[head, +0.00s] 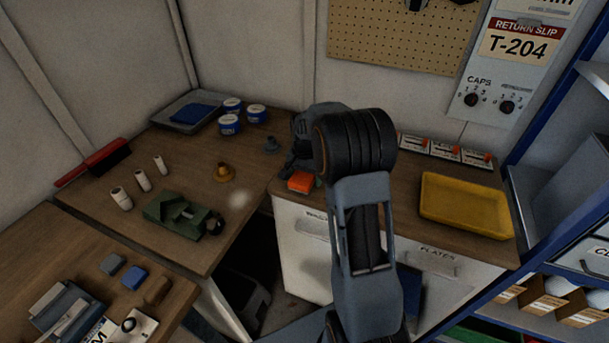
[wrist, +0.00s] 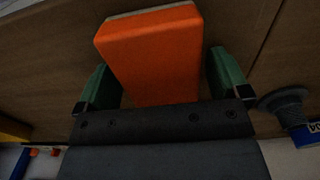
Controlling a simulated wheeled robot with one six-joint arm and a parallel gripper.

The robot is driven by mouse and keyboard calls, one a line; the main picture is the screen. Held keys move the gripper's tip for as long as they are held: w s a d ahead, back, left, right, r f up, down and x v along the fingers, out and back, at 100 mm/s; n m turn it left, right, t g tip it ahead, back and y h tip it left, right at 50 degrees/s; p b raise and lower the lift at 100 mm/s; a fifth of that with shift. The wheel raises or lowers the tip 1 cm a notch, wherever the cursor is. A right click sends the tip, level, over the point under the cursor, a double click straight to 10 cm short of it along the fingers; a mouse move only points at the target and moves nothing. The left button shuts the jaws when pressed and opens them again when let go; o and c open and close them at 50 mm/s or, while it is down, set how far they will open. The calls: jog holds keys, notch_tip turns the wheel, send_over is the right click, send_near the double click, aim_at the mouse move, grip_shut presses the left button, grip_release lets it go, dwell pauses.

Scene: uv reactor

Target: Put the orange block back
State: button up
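The orange block (head: 301,181) is at the left front edge of the right-hand wooden counter, just below my gripper (head: 303,162) in the head view. In the wrist view the orange block (wrist: 155,55) lies between the two green fingers of my gripper (wrist: 164,82). The left finger is close against its side, and I cannot tell if it touches. A narrow gap shows between the block and the right finger. My arm hides part of the counter behind the gripper.
A grey block (head: 113,264), a blue block (head: 134,278) and a brown block (head: 156,291) sit on the lower left bench. A yellow tray (head: 466,205) lies on the right counter. A green fixture (head: 180,215) and a brass-coloured piece (head: 224,172) stand on the left counter.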

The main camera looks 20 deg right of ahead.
aim_at(304, 174)
jog(key=shift+o, duration=0.2)
notch_tip(304, 174, up, 12)
jog(key=s+a+n+t, duration=0.2)
jog(key=s+a+n, duration=0.2)
jog(key=s, duration=0.7)
jog(key=s+a+n+t, duration=0.1)
jog(key=s+a+n, duration=0.4)
jog(key=s, duration=0.6)
jog(key=shift+a+f+n+t, duration=0.3)
jog(key=shift+a+f+t, duration=0.15)
jog(key=shift+a, duration=0.5)
